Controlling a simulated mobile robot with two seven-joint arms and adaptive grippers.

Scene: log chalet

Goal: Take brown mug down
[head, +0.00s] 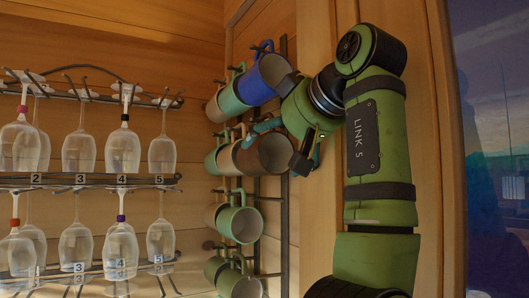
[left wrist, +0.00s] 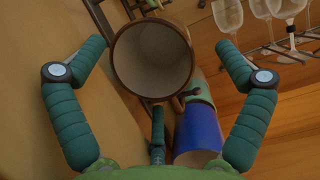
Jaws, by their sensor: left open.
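The brown mug (head: 264,155) hangs on the wall rack in the head view, in the second row from the top, its opening turned toward the room. My left gripper (head: 286,143) is in front of it and partly covers it. In the left wrist view the brown mug (left wrist: 152,58) shows its dark rim and pale inside, with its handle at the lower right. My left gripper (left wrist: 160,46) is open there, one finger on each side of the mug, with gaps visible between. My right gripper is not in view.
A blue mug (head: 262,80) hangs just above the brown one. Green mugs (head: 240,223) hang below, and others hang behind along the rack. Wine glasses (head: 78,152) hang from wire shelves at the left. A wooden post (head: 316,40) and window (head: 490,150) stand right.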

